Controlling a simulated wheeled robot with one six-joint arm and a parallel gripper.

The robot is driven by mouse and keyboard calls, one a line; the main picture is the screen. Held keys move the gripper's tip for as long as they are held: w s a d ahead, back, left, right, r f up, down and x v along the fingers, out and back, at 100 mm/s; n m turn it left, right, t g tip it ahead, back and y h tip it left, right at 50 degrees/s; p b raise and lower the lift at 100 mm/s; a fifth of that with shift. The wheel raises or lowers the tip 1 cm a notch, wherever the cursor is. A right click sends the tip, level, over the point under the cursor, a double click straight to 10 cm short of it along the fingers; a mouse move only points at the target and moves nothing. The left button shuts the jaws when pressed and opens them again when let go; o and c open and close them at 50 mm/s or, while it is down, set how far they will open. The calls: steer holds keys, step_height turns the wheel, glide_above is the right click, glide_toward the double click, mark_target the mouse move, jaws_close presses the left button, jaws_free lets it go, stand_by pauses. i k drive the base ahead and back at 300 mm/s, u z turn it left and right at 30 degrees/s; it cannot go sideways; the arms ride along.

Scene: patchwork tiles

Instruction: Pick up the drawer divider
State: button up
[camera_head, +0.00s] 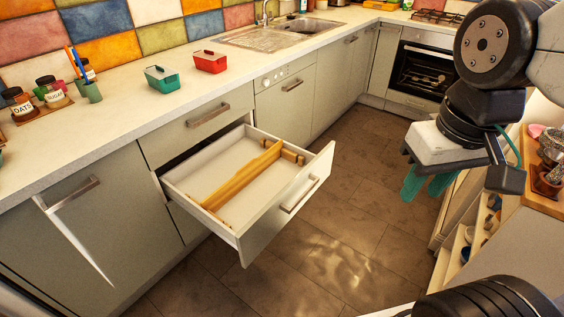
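The drawer divider (243,174) is a long yellow-brown wooden strip with short cross pieces near its ends. It lies inside the open white drawer (311,183), running lengthwise from the front left to the back right. My gripper (424,192) hangs over the floor at the right, well apart from the drawer and the divider. Its two teal fingers point down with a gap between them, and nothing shows between them.
The drawer sticks out from the grey-green cabinets over brown floor tiles. The counter (130,112) above holds a teal container (162,79), a red container (210,62) and labelled jars (20,103). A wooden shelf unit (470,232) stands at the right. The floor between is clear.

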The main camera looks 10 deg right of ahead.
mark_target(243, 177)
steer(key=z, duration=0.1)
steer(key=i, duration=1.3)
steer(key=u, duration=0.75)
